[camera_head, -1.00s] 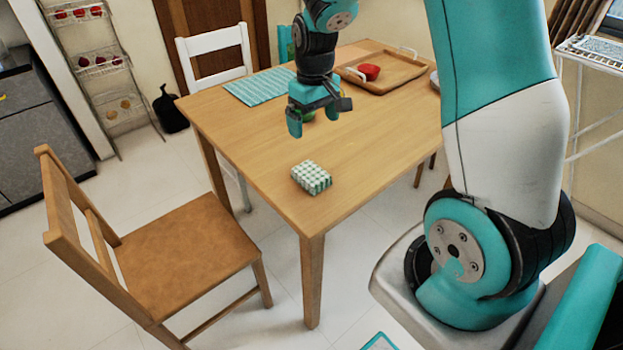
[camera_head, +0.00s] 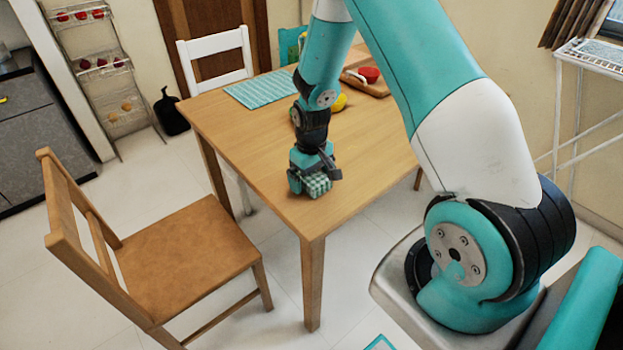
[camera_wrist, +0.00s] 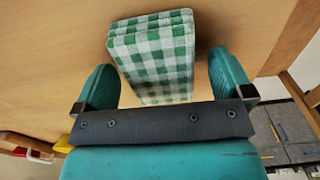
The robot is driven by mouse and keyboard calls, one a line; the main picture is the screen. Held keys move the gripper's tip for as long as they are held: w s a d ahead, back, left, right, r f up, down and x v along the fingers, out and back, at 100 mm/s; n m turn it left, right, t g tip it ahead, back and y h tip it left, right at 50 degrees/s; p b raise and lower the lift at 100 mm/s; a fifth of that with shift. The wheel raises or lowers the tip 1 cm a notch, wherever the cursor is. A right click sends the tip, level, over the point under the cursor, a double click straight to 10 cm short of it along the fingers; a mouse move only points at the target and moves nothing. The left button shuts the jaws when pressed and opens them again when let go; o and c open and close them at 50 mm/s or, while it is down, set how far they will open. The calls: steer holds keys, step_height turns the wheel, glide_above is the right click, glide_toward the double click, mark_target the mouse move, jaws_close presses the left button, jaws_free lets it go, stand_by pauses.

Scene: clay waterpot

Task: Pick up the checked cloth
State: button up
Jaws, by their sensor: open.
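The checked cloth (camera_head: 318,186) is a folded green-and-white block lying on the wooden table near its front corner. In the wrist view the cloth (camera_wrist: 153,55) lies between my two teal fingers, with a gap on each side. My gripper (camera_head: 314,182) is down at the cloth and open, its fingers astride it. In the wrist view my gripper (camera_wrist: 165,80) shows nothing held. The near end of the cloth is hidden behind the gripper's dark bar.
The wooden table (camera_head: 232,135) has clear surface around the cloth. A striped placemat (camera_head: 258,90), a yellow item (camera_head: 340,102) and a tray (camera_head: 375,88) with a red item (camera_head: 369,74) are farther back. A brown chair (camera_head: 185,245) stands at the left.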

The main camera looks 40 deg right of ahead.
mark_target(311, 176)
steer(key=shift+f, duration=0.25)
steer(key=c, duration=1.1)
steer(key=shift+r, duration=0.1)
step_height(311, 176, up, 20)
steer(key=shift+f, duration=0.1)
steer(key=o, duration=0.5)
steer(key=c, duration=0.3)
steer(key=shift+a+p, duration=0.1)
steer(key=shift+p, duration=0.45)
